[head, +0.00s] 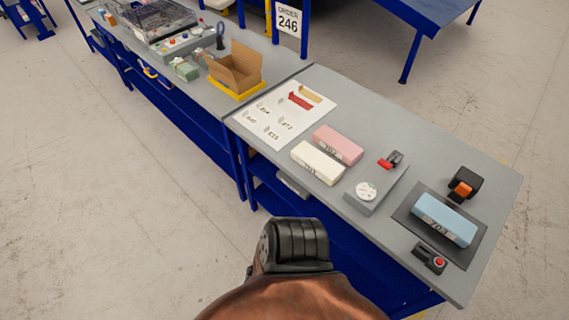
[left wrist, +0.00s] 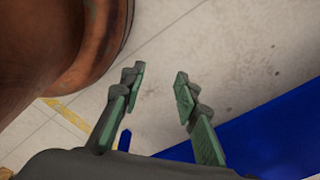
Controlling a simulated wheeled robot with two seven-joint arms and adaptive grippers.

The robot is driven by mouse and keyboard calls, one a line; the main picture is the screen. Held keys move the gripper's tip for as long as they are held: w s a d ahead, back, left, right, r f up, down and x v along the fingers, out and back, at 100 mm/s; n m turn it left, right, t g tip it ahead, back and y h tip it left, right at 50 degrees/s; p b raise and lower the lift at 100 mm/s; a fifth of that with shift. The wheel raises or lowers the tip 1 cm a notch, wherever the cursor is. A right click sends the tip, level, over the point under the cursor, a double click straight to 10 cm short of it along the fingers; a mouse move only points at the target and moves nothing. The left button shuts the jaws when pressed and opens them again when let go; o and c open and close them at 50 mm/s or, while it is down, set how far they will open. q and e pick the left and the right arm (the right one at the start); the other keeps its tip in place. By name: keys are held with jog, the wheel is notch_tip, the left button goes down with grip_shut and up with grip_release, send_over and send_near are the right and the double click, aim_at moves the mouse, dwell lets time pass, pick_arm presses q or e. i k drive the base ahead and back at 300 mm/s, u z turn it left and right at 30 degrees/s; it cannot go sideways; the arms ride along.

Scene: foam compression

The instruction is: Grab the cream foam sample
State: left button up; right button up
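The cream foam sample (head: 318,162) is a pale block with dark marking on its front side. It lies flat on the grey table, beside the pink foam block (head: 338,144). My left gripper (left wrist: 159,82) shows only in the left wrist view. Its two green fingers stand apart with nothing between them, over bare floor and a blue edge. The cream sample does not show in that view. My right gripper is in neither view. A copper and black part of my own arm fills the bottom middle of the head view, short of the table edge.
Right of the cream sample stands a grey device with a round dial (head: 366,191). A blue foam block (head: 445,219) lies on a dark plate further right. A white sheet (head: 280,114) with small labels lies to the left. An open cardboard box (head: 236,70) stands beyond it.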

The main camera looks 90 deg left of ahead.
aim_at(320, 165)
jog(key=k, duration=1)
jog(key=u, duration=2.45)
jog(key=i, duration=0.9)
jog(key=u, duration=0.05)
